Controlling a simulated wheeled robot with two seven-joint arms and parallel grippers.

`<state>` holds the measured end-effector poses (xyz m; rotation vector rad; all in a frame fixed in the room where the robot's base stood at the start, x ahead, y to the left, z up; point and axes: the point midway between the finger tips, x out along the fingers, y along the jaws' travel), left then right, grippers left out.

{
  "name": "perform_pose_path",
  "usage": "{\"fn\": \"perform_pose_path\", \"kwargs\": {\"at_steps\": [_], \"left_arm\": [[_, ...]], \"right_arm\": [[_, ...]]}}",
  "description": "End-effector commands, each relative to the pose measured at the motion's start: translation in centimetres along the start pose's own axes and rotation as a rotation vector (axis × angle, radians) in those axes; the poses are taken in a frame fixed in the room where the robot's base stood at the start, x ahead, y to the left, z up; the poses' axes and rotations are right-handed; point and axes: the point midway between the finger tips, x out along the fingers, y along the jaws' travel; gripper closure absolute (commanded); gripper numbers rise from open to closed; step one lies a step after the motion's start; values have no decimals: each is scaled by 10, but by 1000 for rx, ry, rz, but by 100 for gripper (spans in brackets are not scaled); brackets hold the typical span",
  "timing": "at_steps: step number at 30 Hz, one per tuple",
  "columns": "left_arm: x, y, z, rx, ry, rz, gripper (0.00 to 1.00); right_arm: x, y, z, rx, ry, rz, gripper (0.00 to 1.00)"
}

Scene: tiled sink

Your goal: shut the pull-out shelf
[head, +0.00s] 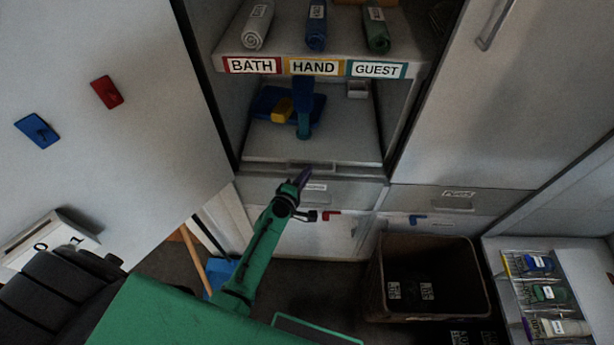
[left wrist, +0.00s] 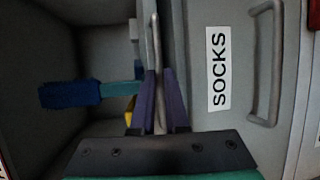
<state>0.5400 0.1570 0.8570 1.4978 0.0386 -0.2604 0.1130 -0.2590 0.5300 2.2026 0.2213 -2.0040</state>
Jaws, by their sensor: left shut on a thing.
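The pull-out shelf (head: 350,148) is a grey board in the open cabinet, below the towel shelf. In the left wrist view the fingers (left wrist: 161,80) are closed on the bar, one on each side. My right gripper is not in view.
The SOCKS drawer front (left wrist: 205,30) is right below the shelf. Rolled towels lie on the shelf labelled BATH, HAND, GUEST (head: 290,45). A large door panel (head: 110,150) stands at left. A dark basket (head: 432,240) and an open drawer of small items (head: 510,300) are at right.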

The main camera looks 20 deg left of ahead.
Motion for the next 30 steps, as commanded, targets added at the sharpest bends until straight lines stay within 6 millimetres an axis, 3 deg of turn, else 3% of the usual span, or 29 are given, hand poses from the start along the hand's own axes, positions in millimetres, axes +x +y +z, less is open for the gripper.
{"fn": "perform_pose_path", "kwargs": {"at_steps": [7,17,18,20,21,30], "left_arm": [[28,7,-12,1,0,2,100],[32,10,-14,0,2,3,100],[32,10,-14,0,2,4,84],[32,10,-14,0,2,4,61],[32,10,-14,0,2,3,58],[31,7,-13,-1,0,-1,58]], "right_arm": [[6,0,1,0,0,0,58],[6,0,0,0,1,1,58],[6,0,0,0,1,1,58],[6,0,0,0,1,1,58],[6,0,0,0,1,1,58],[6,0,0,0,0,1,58]]}}
